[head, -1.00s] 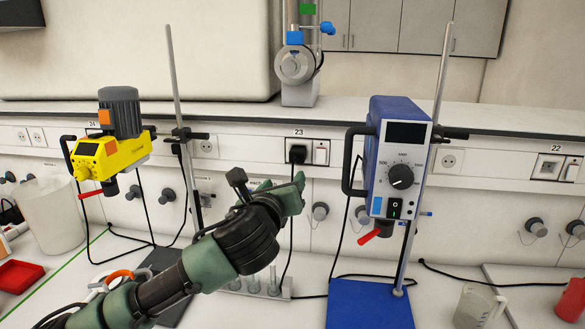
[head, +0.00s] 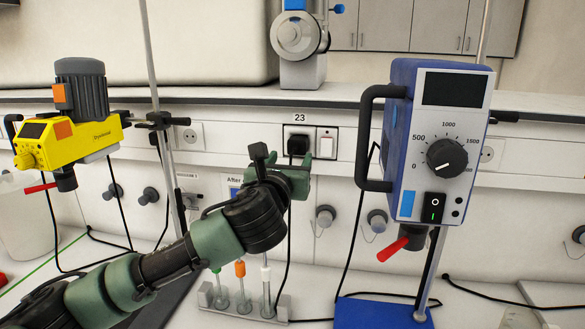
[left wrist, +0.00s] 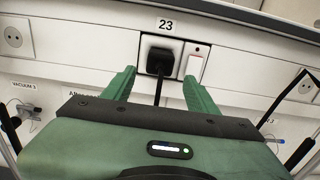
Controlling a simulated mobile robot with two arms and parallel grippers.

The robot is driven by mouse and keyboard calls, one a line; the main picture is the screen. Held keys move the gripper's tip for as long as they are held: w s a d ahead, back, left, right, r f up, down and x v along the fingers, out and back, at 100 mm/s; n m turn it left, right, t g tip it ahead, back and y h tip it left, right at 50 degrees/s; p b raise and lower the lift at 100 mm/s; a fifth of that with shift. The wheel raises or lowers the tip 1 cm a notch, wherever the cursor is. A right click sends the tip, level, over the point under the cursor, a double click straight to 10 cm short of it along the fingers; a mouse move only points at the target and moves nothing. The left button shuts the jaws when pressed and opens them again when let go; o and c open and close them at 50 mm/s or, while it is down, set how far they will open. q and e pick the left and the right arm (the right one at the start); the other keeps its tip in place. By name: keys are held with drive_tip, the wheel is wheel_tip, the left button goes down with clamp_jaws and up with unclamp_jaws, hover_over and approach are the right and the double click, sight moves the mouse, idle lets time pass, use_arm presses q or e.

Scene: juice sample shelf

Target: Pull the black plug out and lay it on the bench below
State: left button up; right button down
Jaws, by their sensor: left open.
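The black plug (head: 297,146) sits in the wall socket under the label 23, left of a white switch. In the left wrist view the plug (left wrist: 160,57) is straight ahead, with its black cable hanging down from it. My left gripper (head: 290,165) is just below and in front of the plug in the head view. In the left wrist view its two green fingers (left wrist: 158,78) are spread, one to each side of the plug's cable, with nothing held. The bench (head: 250,318) is below, partly hidden by my left arm. My right gripper is not in view.
A blue stirrer (head: 400,150) on a stand is close to the right of the socket. A yellow stirrer (head: 85,130) is at the left. A rack with tubes (head: 272,309) stands on the bench below the socket.

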sight(296, 148)
use_arm(q)
drive_tip(key=shift+w+d, duration=0.2)
drive_tip(key=shift+w, duration=0.95)
drive_tip(key=shift+w+d+b, duration=0.25)
drive_tip(key=shift+w+b, duration=0.15)
drive_tip(key=shift+w, duration=0.55)
drive_tip(key=w+p, duration=0.2)
drive_tip(key=w, duration=0.1)
drive_tip(key=shift+w+d+r, duration=0.1)
drive_tip(key=shift+w+d, duration=0.15)
drive_tip(key=shift+d, duration=0.1)
drive_tip(key=shift+w, duration=0.35)
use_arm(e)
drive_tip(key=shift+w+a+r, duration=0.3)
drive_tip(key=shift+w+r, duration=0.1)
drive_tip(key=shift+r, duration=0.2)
use_arm(q)
drive_tip(key=shift+w+d, duration=0.1)
drive_tip(key=shift+w, duration=0.1)
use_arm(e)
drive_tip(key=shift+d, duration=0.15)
use_arm(q)
clamp_jaws()
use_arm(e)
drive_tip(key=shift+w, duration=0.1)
